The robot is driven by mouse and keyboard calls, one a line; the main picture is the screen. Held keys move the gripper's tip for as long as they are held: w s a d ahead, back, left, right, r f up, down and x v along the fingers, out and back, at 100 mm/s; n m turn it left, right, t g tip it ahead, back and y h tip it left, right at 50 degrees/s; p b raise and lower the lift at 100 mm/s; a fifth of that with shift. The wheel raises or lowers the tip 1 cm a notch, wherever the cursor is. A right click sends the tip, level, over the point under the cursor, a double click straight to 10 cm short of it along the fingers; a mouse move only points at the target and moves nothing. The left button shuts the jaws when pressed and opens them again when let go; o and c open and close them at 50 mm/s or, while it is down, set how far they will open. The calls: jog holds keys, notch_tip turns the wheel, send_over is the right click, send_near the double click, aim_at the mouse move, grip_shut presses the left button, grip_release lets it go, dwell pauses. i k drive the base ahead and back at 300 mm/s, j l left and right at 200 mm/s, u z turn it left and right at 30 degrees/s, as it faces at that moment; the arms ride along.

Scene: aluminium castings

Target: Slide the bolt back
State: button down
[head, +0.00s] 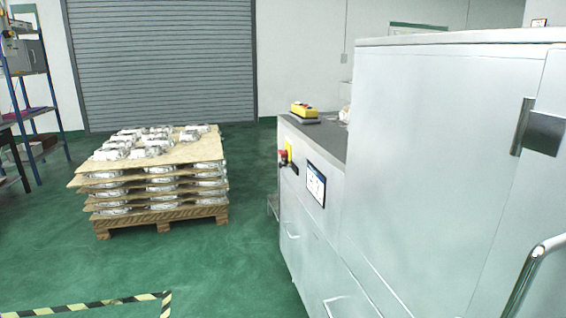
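On the tall light-grey cabinet (440,140) at the right, an upright metal bar (522,127) sits beside a dark rectangular plate (545,133) near the right edge of the picture. I cannot tell whether this bar and plate are the bolt; no other part clearly reads as one. A thin vertical seam runs down the cabinet front just left of them. My gripper is not in view.
A curved chrome rail (528,270) stands close at the lower right. A counter unit with a screen (316,184) and a yellow button box (303,111) adjoins the cabinet. A pallet of castings (160,224) stands left on open green floor, before a shutter (160,60).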

aim_at(285, 164)
jog(key=i+j, duration=0.6)
jog(key=i, duration=0.2)
jog(key=i+j+z, duration=0.1)
jog(key=i+j, duration=0.45)
jog(key=i, duration=0.2)
jog(key=i+j, duration=0.65)
jog(key=i+l+z, duration=0.05)
jog(key=i, duration=0.1)
